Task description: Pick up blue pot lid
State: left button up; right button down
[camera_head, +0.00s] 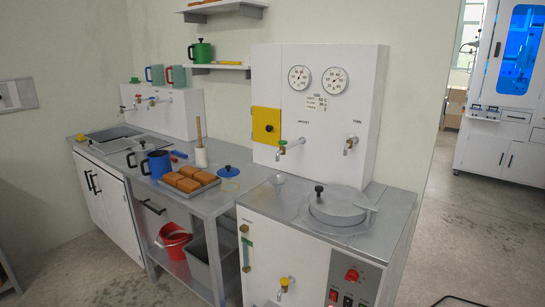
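A round blue lid (229,171) with a small dark knob lies on the grey counter (213,203), behind and right of a tray of brown blocks. A blue pot (158,164) with dark handles stands further left on the same counter. Neither of my grippers is in the picture.
The tray holds several brown blocks (188,179). A white cylinder with a wooden stick (200,157) stands behind the tray. A boiler unit with a round grey lid (338,206) is to the right. Floor at right is mostly clear.

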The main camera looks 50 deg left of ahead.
aim_at(228, 171)
jog(key=u, duration=2.35)
